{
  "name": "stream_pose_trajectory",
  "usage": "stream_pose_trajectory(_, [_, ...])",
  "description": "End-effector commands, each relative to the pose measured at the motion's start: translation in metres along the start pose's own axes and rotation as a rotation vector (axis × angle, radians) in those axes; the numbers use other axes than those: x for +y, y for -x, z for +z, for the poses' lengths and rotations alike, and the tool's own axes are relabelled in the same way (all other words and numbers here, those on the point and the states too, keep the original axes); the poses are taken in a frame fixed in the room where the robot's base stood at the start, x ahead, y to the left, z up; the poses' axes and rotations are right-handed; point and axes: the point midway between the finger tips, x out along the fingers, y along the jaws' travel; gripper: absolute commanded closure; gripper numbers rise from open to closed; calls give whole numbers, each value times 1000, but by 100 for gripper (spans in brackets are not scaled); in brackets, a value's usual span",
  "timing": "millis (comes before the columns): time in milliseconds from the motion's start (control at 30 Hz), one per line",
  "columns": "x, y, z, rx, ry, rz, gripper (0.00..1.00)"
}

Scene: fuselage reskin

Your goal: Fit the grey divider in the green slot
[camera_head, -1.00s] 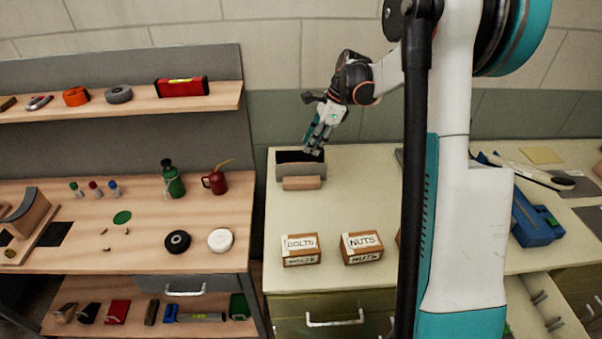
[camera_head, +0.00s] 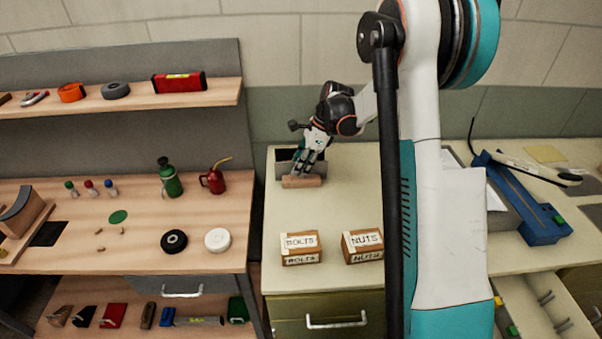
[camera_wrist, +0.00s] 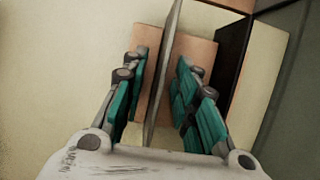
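The grey divider (camera_wrist: 162,75) is a thin plate standing on edge at a light wooden block (camera_wrist: 180,70) in the wrist view. The wooden block also shows in the head view (camera_head: 302,182), at the front of a grey open box. My gripper (camera_wrist: 162,85) is open, with its teal fingers on either side of the plate and a gap on each side. In the head view my gripper (camera_head: 306,165) is low over the block and hides part of the box. Green marks (camera_head: 512,330) show in the open drawer at lower right; whether one marks the slot is unclear.
Boxes labelled bolts (camera_head: 300,248) and nuts (camera_head: 362,246) stand at the cream bench's front. A blue tool (camera_head: 525,205) lies at right. The open drawer (camera_head: 545,300) holds short grey bars. My arm hides part of the bench. The bench between block and labelled boxes is clear.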

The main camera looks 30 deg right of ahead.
Motion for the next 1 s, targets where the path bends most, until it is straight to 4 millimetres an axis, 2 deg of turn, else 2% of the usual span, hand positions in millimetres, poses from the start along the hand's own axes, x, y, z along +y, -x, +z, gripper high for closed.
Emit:
stream_pose_trajectory(100, [0,1,0,0,0,0,75])
stream_pose_trajectory(200, [0,1,0,0,0,0,97])
stream_pose_trajectory(233, [0,1,0,0,0,0,100])
stream_pose_trajectory(733, [0,5,2,0,0,0,100])
stream_pose_trajectory(867, [0,15,6,0,0,0,100])
stream_pose_trajectory(1000, [0,36,15,0,0,0,100])
